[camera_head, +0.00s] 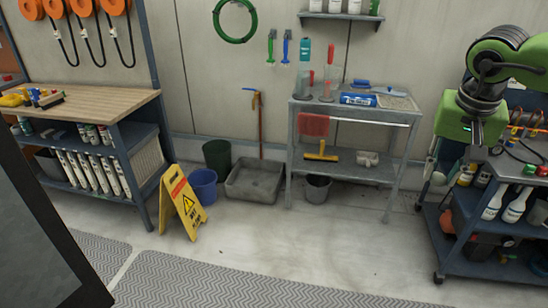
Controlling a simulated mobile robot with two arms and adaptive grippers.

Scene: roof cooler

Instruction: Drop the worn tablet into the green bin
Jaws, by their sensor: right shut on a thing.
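A dark green bin (217,155) stands on the floor against the back wall, behind a blue bucket (203,184). Its top opening faces up. My right gripper (474,135) is at the right, above a tool cart, far from the bin. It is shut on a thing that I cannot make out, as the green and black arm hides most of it. I cannot pick out the worn tablet with certainty. My left gripper is not in view.
A grey tub (254,180) stands right of the bin. A yellow wet-floor sign (183,203) stands in front. A workbench (100,103) is at left, a metal table (350,112) at centre, a cart (455,252) at right. A large dark panel (35,235) fills the lower left.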

